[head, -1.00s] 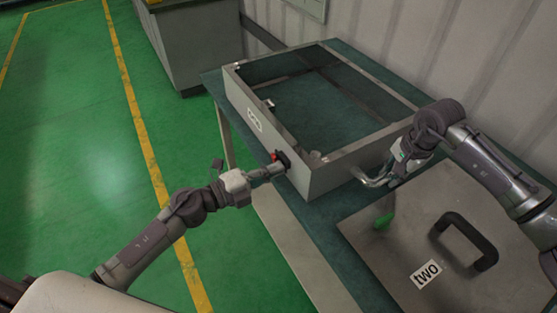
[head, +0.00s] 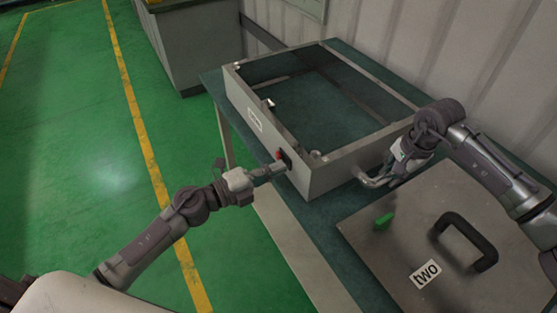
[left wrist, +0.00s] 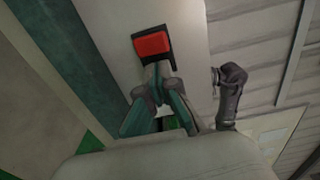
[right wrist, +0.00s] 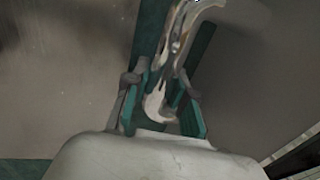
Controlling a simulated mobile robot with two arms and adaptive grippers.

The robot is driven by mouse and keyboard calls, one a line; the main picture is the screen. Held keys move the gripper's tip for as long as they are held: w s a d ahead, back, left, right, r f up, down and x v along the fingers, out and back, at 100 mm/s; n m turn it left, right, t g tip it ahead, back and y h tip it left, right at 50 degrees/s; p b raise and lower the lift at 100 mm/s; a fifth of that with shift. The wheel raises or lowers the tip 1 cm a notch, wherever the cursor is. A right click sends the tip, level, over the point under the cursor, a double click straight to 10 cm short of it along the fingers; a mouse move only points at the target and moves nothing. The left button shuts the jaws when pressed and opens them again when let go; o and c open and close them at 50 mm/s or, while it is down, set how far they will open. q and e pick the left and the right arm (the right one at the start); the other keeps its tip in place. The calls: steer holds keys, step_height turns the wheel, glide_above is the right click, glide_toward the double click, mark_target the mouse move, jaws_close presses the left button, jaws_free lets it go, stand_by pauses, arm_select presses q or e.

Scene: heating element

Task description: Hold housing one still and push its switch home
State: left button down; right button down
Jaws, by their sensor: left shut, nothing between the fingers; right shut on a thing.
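Housing one (head: 310,180) is a grey open frame on the table, with its label on the long left wall. Its red switch (head: 279,155) sits in a black surround near the front corner of that wall. The red switch also shows in the left wrist view (left wrist: 152,44); how deep it sits I cannot tell. My left gripper (head: 283,167) is shut and empty, its tips at the lower edge of the black surround. My right gripper (head: 376,181) is shut on the curved silver handle (right wrist: 184,30) on the front wall of the housing.
A flat grey panel labelled two (head: 385,265), with a black handle (head: 470,242), lies at the front right. A green piece (head: 383,221) stands on it. A corrugated wall (head: 400,50) is behind the table. The green floor at left is clear.

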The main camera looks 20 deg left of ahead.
steer(key=shift+s+a, duration=0.1)
arm_select(q)
steer(key=v, duration=0.7)
steer(key=shift+s+a+r, duration=0.1)
arm_select(e)
steer(key=c, duration=0.9)
jaws_free()
steer(key=shift+r, duration=0.1)
